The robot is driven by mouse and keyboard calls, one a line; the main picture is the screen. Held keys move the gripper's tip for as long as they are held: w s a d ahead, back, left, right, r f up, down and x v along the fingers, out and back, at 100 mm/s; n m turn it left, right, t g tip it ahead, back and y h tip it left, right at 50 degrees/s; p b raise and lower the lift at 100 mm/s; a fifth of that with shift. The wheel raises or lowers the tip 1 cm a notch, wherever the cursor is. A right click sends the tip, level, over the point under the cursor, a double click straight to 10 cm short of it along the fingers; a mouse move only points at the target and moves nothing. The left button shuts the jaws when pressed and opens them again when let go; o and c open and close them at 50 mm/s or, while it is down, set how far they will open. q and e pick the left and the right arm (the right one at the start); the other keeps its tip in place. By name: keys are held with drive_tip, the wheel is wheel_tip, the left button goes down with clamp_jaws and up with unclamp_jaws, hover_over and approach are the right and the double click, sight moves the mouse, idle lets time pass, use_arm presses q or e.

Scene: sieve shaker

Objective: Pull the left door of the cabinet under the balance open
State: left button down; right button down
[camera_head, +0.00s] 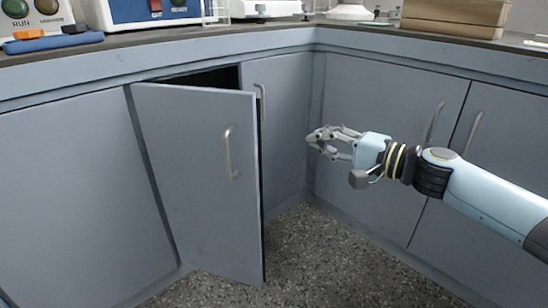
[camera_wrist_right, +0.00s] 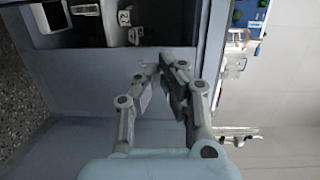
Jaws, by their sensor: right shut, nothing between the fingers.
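The left cabinet door (camera_head: 185,170) stands partly open in the head view, swung out from its left edge, with a dark gap above it. Its upright metal handle (camera_head: 229,153) is free, with no gripper on it. The closed right door (camera_head: 285,125) is beside it, partly hidden by the open door. My right gripper (camera_head: 313,138) is shut and empty, in the air to the right of the open door and apart from it. In the wrist view, the right gripper's fingertips (camera_wrist_right: 165,62) are together, near the open cabinet's dark interior (camera_wrist_right: 90,30). My left gripper is not in view.
The dark worktop (camera_head: 290,27) runs above the cabinets and carries instruments and a brown box (camera_head: 455,15). More closed doors (camera_head: 365,140) with handles stand on the right, behind my right arm. The speckled floor (camera_head: 310,255) is clear in front.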

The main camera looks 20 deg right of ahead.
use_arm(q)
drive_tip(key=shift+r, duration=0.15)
use_arm(e)
drive_tip(key=w+a+r, duration=0.2)
drive_tip(key=w+a, duration=0.4)
drive_tip(key=a, duration=0.2)
drive_tip(key=shift+w+y, duration=0.15)
drive_tip(key=shift+y, duration=0.25)
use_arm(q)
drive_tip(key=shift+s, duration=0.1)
use_arm(e)
drive_tip(key=shift+a, duration=0.1)
